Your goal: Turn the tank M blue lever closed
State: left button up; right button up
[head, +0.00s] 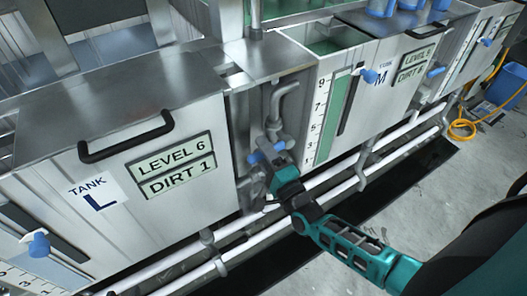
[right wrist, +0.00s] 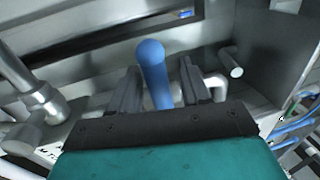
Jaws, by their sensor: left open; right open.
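Tank M (head: 345,112) is a steel tank with a green level gauge, right of tank L (head: 120,120). A blue lever (head: 262,153) is on the pipework in the gap between the two tanks. My right gripper (head: 268,164), on the teal arm, is at this lever. In the right wrist view the blue lever (right wrist: 153,70) stands up between the two open fingers of the gripper (right wrist: 158,85). Gaps show beside the lever there, and I see no grip on it. The lever's lower end is hidden behind the gripper. My left gripper is not in view.
Another blue knob (head: 370,76) is beside tank M's gauge. A blue bucket (head: 505,85) and orange hose (head: 462,128) lie on the floor at right. Open floor (head: 440,195) lies before the tanks.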

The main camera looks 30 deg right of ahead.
jog(key=a+v, duration=0.1)
jog(key=v, duration=1.2)
jog(key=shift+d, duration=0.5)
jog(key=s+a+f+n+g+p, duration=0.1)
jog(key=s+a+n+g, duration=0.1)
jog(key=n, duration=0.8)
jog(key=s+a+f+n+g+p, duration=0.1)
jog(key=s+a+f+n+g, duration=0.1)
jog(key=a+n+g, duration=0.2)
jog(key=n+g, duration=0.3)
jog(key=n, duration=0.3)
jog(key=shift+y+p, duration=0.3)
jog(key=shift+p, duration=0.05)
